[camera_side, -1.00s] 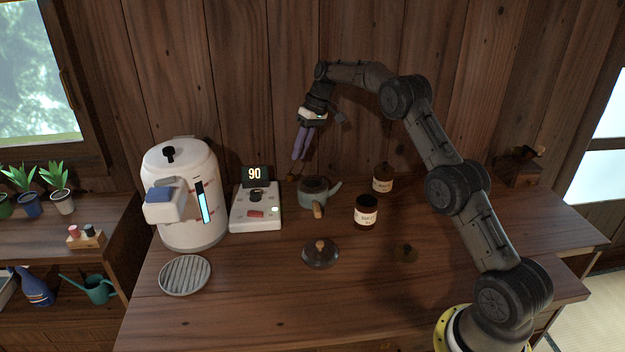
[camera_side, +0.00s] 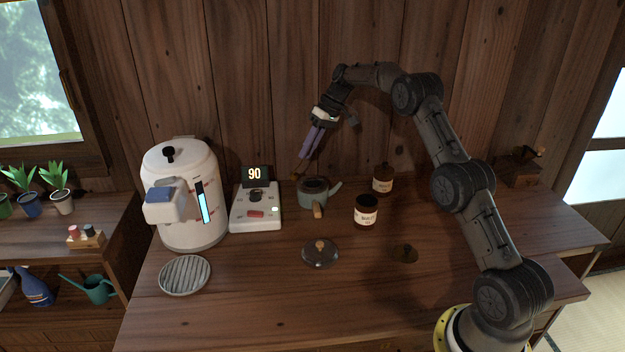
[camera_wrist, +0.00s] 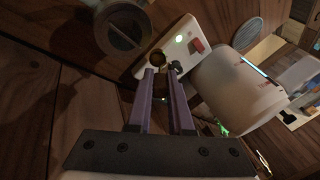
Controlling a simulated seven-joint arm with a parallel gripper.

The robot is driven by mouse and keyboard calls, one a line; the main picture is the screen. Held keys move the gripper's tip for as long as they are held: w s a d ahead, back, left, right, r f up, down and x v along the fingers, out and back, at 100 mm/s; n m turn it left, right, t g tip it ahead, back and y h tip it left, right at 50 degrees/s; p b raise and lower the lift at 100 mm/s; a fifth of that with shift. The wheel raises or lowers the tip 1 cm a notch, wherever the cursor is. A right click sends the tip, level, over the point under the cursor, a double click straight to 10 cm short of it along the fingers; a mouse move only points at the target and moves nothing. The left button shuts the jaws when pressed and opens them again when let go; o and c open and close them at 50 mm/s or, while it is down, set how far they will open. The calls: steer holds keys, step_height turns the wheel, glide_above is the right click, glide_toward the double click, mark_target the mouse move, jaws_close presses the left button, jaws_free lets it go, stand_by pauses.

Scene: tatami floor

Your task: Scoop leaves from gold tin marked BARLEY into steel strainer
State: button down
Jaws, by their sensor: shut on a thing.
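My gripper (camera_side: 303,157) has purple fingers shut on a small brown scoop (camera_side: 297,176), held above the back of the table, left of and behind the teapot (camera_side: 305,198). In the wrist view the scoop's round end (camera_wrist: 157,58) shows at the fingertips. I cannot tell whether it holds leaves. The open dark brown tin (camera_side: 366,216), with a pale label that seems to read BARLEY, stands right of the teapot. It looks brown rather than gold. The teapot is open on top and also shows in the wrist view (camera_wrist: 104,32). A strainer inside it cannot be made out.
A second, stoppered tin (camera_side: 383,184) stands behind the open one. A teapot lid (camera_side: 320,254) and a small dark lid (camera_side: 404,253) lie in front. A white kettle (camera_side: 185,195), a white unit reading 90 (camera_side: 256,208) and a slatted round tray (camera_side: 185,275) are left.

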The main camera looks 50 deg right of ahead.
steer(key=shift+s+d+r+y, duration=0.1)
steer(key=shift+s+d+y, duration=0.2)
steer(key=shift+d, duration=0.1)
steer(key=shift+s+d+r+t+y, duration=0.3)
steer(key=shift+s+d+t, duration=0.1)
steer(key=shift+d, duration=0.2)
steer(key=shift+d, duration=0.15)
steer(key=shift+s+d+y, duration=0.2)
steer(key=shift+d+y, duration=0.05)
steer(key=shift+y, duration=0.05)
steer(key=shift+s+d+f+t+y, duration=0.25)
steer(key=shift+s+d+t+y, duration=0.2)
steer(key=shift+d+t+y, duration=0.2)
steer(key=shift+s+d+f+t+y, duration=0.2)
steer(key=shift+d+f+t+y, duration=0.2)
steer(key=shift+y, duration=0.25)
stand_by(0.7)
steer(key=shift+s+d+f+t+y, duration=0.15)
steer(key=shift+f+t+y, duration=0.1)
steer(key=shift+f+y, duration=0.2)
